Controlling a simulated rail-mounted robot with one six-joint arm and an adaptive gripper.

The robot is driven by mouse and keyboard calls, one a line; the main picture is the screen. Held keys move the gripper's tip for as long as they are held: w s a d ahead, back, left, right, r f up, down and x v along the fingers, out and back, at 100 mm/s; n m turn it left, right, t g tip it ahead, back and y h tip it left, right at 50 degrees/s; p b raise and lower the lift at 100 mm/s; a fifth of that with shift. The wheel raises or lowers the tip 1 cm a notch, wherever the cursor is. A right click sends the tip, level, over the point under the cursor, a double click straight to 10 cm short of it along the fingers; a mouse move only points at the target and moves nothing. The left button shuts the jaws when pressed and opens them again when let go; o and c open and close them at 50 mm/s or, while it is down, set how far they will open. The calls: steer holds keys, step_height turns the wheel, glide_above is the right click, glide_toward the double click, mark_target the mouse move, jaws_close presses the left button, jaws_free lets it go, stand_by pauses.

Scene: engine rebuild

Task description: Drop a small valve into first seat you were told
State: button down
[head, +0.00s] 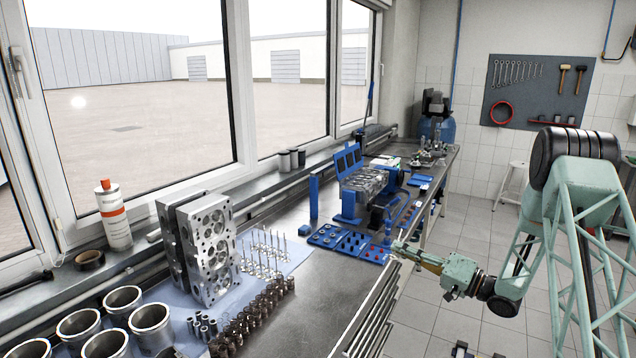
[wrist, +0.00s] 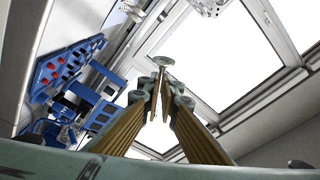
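My gripper (head: 402,248) is at the front edge of the bench, right of the blue trays, reaching in from the right. In the wrist view its fingers (wrist: 160,92) are closed together around the stem of a small valve (wrist: 163,61). The valve's round grey head stands clear beyond the fingertips; most of the stem is hidden between them. A cylinder head (head: 368,180) lies in a blue fixture farther along the bench, behind and left of my gripper. Its individual seats are too small to tell apart. More valves (head: 268,246) stand upright on a pale blue mat.
Blue trays (head: 345,240) with small parts lie left of my gripper. Two cylinder heads (head: 207,243) stand on edge at left, with dark springs (head: 262,303) and cylinder liners (head: 152,322) nearby. A blue upright (head: 314,197) stands beside the fixture.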

steer(key=shift+f+n+b, duration=0.15)
steer(key=shift+n+b, duration=0.25)
steer(key=shift+b, duration=0.15)
steer(key=n+b, duration=0.2)
steer(key=b, duration=0.1)
steer(key=shift+n+y, duration=0.3)
steer(key=shift+n+b, duration=0.6)
steer(key=shift+b, duration=0.25)
steer(key=shift+n+y+b, duration=0.3)
steer(key=shift+n+b, duration=0.4)
steer(key=shift+b, duration=0.1)
steer(key=shift+n+g+b, duration=0.3)
steer(key=shift+n+b, duration=0.5)
steer(key=shift+b, duration=0.25)
steer(key=shift+n+y+b, duration=0.3)
steer(key=shift+n+b, duration=0.2)
steer(key=shift+n+g+b, duration=0.3)
steer(key=shift+n+b, duration=0.3)
steer(key=shift+b, duration=0.2)
steer(key=n+b, duration=0.3)
steer(key=shift+y+b, duration=0.3)
